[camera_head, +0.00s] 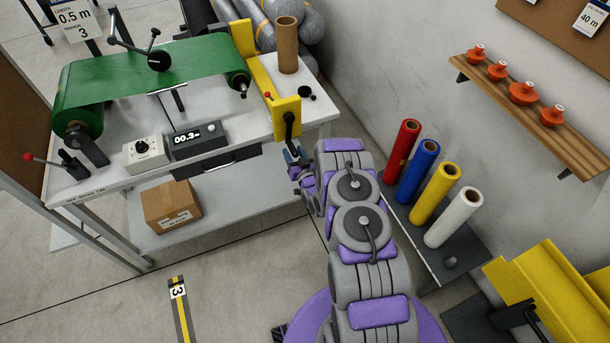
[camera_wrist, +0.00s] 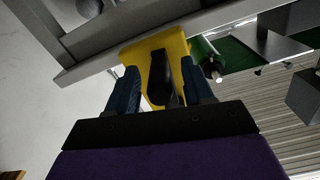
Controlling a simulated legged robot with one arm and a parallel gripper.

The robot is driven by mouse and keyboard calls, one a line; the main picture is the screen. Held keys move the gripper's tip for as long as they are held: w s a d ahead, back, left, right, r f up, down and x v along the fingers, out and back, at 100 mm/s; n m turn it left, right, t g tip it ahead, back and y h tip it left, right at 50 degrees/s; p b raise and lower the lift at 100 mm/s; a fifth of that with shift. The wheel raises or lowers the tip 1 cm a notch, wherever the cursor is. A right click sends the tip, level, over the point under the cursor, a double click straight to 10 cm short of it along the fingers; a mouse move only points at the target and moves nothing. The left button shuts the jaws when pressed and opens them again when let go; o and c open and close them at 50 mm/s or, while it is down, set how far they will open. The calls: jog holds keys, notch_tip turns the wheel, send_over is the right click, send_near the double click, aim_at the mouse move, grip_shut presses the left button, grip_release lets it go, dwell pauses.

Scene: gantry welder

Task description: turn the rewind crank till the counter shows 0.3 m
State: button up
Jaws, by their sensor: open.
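The rewind crank (camera_head: 289,127) is a black arm on a yellow bracket (camera_head: 283,108) at the right front of the bench. The counter (camera_head: 199,138) is a dark box with a lit display that appears to read 00.3, with a small mark after it. My gripper (camera_head: 294,157) is just below the crank in the head view. In the wrist view my gripper (camera_wrist: 159,68) is open, with the black crank (camera_wrist: 161,80) between its blue fingers against the yellow bracket. I cannot tell whether either finger touches the crank.
A green roll (camera_head: 78,95) and its sheet span the bench. A cardboard box (camera_head: 171,204) sits on the lower shelf. A red-knobbed lever (camera_head: 62,163) stands at the left. Coloured rolls (camera_head: 434,192) stand on a rack at the right. The front floor is mostly clear.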

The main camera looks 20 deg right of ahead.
jog(key=s+p, duration=0.3)
jog(key=s, duration=1.1)
jog(key=shift+p, duration=0.35)
jog(key=shift+f, duration=0.1)
